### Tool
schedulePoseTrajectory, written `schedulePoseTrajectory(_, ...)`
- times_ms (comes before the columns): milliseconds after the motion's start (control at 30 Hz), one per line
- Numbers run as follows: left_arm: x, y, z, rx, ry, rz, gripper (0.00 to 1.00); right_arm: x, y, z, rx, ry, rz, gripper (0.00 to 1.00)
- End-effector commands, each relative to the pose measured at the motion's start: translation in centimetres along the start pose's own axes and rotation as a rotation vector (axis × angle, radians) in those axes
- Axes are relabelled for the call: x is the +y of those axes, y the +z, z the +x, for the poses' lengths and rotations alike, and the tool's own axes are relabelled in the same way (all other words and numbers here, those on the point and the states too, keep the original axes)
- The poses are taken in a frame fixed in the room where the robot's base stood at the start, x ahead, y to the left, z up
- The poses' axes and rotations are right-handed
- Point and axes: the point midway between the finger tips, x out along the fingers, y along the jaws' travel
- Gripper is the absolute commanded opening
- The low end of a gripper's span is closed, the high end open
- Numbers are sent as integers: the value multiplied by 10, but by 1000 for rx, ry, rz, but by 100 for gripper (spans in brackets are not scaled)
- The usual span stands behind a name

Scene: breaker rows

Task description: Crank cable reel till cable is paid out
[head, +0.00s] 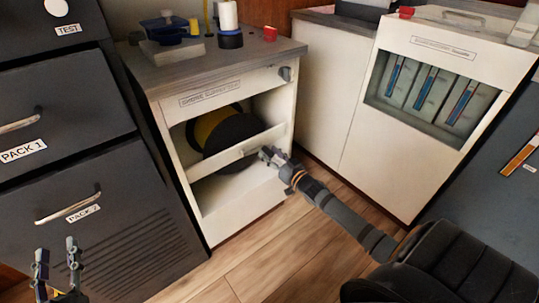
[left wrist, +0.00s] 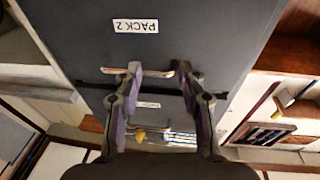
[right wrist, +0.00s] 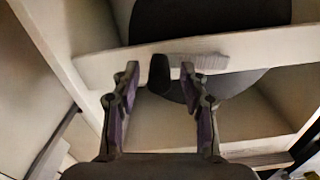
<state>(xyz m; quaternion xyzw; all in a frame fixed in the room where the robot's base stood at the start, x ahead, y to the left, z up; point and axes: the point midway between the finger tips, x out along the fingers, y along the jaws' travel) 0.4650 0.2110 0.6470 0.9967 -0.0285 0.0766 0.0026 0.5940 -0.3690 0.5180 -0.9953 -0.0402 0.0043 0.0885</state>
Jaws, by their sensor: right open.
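The cable reel (head: 238,132), a black disc with yellow behind it, sits in the open bay of the white cabinet. It also shows in the right wrist view (right wrist: 205,18), partly hidden behind a pale crossbar (right wrist: 110,66). My right gripper (head: 268,153) is at the right part of that crossbar. In the right wrist view my right gripper (right wrist: 160,75) is open, with a dark upright handle-like peg (right wrist: 159,74) between its fingertips; I cannot tell whether they touch it. My left gripper (head: 57,245) is open and empty in front of the dark PACK 2 drawer, far from the reel.
Dark PACK drawers (head: 75,207) with bar handles stand on the left. A white cabinet with several blue and red strips in its window (head: 425,85) stands on the right. The countertop (head: 190,62) holds a blue tray and small items. The wooden floor (head: 275,255) is clear.

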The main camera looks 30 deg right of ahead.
Motion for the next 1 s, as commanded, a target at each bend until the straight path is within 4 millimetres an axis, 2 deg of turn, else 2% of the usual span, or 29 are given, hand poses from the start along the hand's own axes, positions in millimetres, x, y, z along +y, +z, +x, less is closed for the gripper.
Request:
schedulePoseTrajectory(200, 0, -52, 2, 216, 2, 17, 40, 0, 1, 6, 1, 1, -1, 44)
schedulePoseTrajectory(400, 2, -84, -1, 344, 4, 27, 40, 1, 0, 9, 2, 3, 0, 44)
schedulePoseTrajectory(567, 2, -93, -3, 382, 5, 30, 40, 1, -1, 10, 2, 3, 0, 44)
schedulePoseTrajectory(800, 2, -94, -3, 384, 5, 30, 40, 1, -1, 10, 2, 3, 0, 43)
schedulePoseTrajectory(1000, 2, -94, -3, 384, 5, 29, 40, 1, -1, 10, 2, 3, 0, 16)
